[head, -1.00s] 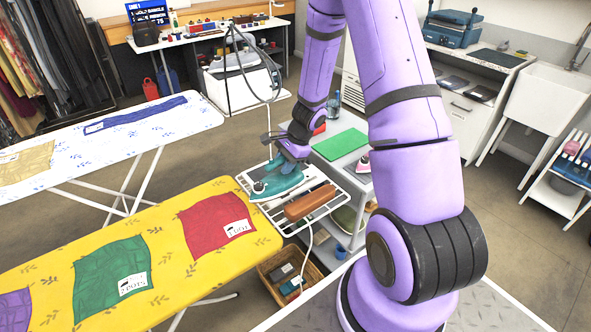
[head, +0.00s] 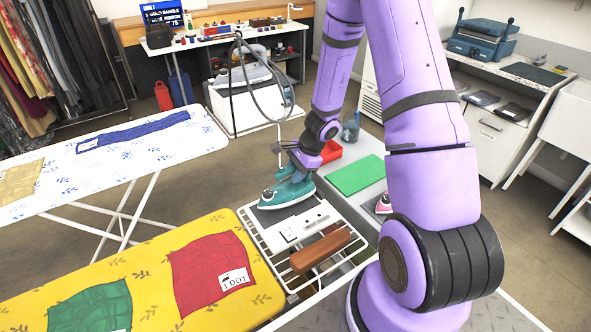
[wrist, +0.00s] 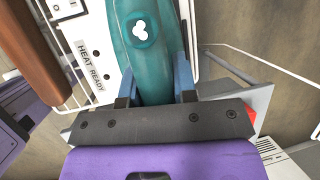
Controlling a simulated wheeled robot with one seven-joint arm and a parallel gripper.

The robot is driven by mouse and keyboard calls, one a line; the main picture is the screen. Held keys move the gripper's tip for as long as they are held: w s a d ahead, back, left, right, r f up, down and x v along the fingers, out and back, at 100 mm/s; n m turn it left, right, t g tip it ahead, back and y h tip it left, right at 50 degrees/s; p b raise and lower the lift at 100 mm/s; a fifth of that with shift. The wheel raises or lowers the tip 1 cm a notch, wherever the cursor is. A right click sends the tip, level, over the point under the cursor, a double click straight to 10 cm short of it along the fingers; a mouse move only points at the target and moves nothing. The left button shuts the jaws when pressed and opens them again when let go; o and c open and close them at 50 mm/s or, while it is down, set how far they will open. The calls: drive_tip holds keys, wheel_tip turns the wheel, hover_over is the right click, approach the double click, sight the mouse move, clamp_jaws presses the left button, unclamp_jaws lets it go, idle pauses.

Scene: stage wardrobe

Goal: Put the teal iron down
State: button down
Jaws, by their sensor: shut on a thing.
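The teal iron (head: 284,197) is over the dark pad of the wire rack (head: 256,237) at the right end of the yellow ironing board (head: 145,290). My gripper (head: 297,170) is shut on the iron's handle from above and behind. In the wrist view the blue fingers (wrist: 157,85) stand on either side of the teal iron (wrist: 140,40), which has a white three-dot mark. A white strip labelled HEAT READY (wrist: 90,65) lies beside it. I cannot tell whether the soleplate touches the pad.
A brown wooden block (head: 320,250) lies on the rack's near side. A red cloth (head: 208,270) and a green cloth (head: 90,308) lie on the yellow board.

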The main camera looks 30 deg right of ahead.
drive_tip(key=shift+w+d, duration=0.2)
drive_tip(key=shift+w, duration=0.15)
drive_tip(key=shift+f, duration=1.75)
drive_tip(key=shift+f, duration=0.1)
drive_tip(key=c, duration=0.9)
unclamp_jaws()
